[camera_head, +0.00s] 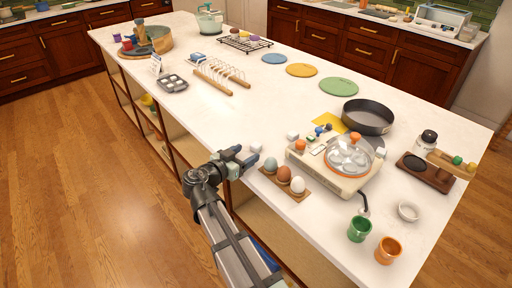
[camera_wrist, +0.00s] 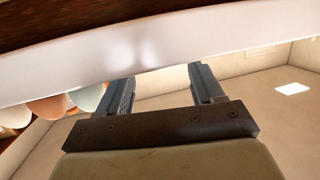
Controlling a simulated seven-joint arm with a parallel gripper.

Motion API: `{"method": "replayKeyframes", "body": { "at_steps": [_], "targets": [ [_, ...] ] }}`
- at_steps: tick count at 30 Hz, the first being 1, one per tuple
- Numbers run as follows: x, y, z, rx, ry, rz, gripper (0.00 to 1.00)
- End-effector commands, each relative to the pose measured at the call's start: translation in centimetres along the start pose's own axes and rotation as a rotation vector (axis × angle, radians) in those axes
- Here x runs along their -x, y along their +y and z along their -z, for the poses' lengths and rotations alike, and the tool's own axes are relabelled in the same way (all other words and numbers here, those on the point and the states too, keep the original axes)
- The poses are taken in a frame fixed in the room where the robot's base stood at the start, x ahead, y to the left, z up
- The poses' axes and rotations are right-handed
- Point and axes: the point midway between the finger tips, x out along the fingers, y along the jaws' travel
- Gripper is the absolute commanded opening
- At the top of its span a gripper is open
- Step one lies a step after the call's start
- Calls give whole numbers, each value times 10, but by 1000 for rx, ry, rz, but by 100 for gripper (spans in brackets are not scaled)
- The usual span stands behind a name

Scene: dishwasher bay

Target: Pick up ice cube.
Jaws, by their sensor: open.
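Small whitish cubes that look like ice cubes lie on the white counter in the head view. One pale cube (camera_head: 256,148) is just beyond my gripper, another cube (camera_head: 292,135) is behind the egg holder, and a third (camera_head: 381,152) is right of the cooker. My gripper (camera_head: 244,156) is at the counter's near edge, beside the nearest cube. In the wrist view my gripper (camera_wrist: 162,78) has its two fingers apart, with no object seen held between them. I cannot clearly make out a cube there.
Three eggs in a wooden holder (camera_head: 285,184) stand right of my gripper. The egg cooker (camera_head: 335,165) is beyond them. A black pan (camera_head: 368,117) lies further back. A toast rack (camera_head: 222,76) is further left. The counter between has free room.

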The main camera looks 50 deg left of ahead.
Motion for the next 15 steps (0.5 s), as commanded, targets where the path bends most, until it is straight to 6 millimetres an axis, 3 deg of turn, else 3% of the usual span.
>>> {"method": "replayKeyframes", "body": {
  "at_steps": [5,15],
  "targets": [
    [-8,-1,2,0,0,0,67],
    [-48,-5,9,1,0,-1,67]
  ]
}}
